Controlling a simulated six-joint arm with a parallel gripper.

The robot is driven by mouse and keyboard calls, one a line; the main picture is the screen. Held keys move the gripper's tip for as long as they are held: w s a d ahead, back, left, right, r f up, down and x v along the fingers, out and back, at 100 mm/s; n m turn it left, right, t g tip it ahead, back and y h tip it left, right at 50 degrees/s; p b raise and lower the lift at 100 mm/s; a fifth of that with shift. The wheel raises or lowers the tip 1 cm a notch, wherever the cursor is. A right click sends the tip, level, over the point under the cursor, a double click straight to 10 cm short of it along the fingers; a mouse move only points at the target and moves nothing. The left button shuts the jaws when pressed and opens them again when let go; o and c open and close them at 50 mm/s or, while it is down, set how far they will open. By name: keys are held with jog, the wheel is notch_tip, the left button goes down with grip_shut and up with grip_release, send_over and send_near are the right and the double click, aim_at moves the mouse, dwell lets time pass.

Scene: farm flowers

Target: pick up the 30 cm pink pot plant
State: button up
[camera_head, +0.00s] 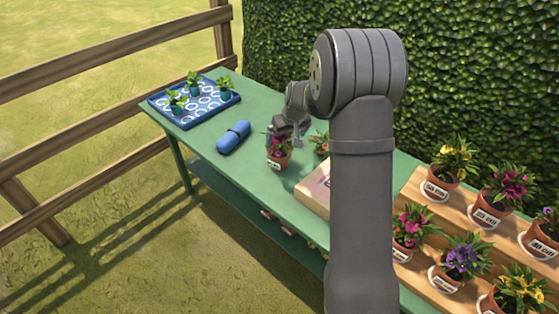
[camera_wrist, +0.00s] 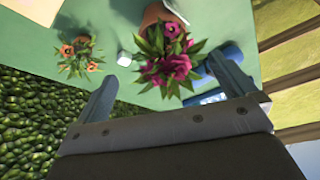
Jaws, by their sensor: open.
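A pink-flowered plant (camera_head: 278,158) stands in a terracotta pot on the green table, with a white label on its front that is too small to read. In the wrist view the pink flowers (camera_wrist: 168,62) and part of the pot (camera_wrist: 158,14) show between the two fingers. My gripper (camera_head: 289,128) is at this plant's top in the head view, and in the wrist view my gripper (camera_wrist: 162,70) is open with nothing held. Two other pink plants, a front one (camera_head: 410,226) and a back one (camera_head: 509,187), stand on the wooden stand.
A small orange-flowered plant (camera_wrist: 77,54) stands beside the pink one. A blue roll (camera_head: 233,137) and a blue tray (camera_head: 157,103) with seedlings are to the left. A pale box (camera_head: 313,190) and a stepped wooden stand (camera_head: 420,205) are to the right. A hedge (camera_head: 480,70) borders the table's back.

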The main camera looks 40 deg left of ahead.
send_near(278, 155)
jog(key=x, duration=0.5)
jog(key=shift+w+d, duration=0.2)
jog(key=shift+w, duration=0.05)
jog(key=shift+x, duration=2.65)
jog(key=shift+s+a, duration=0.1)
jog(key=shift+r, duration=0.1)
jog(key=c, duration=1.3)
jog(key=shift+r, duration=0.1)
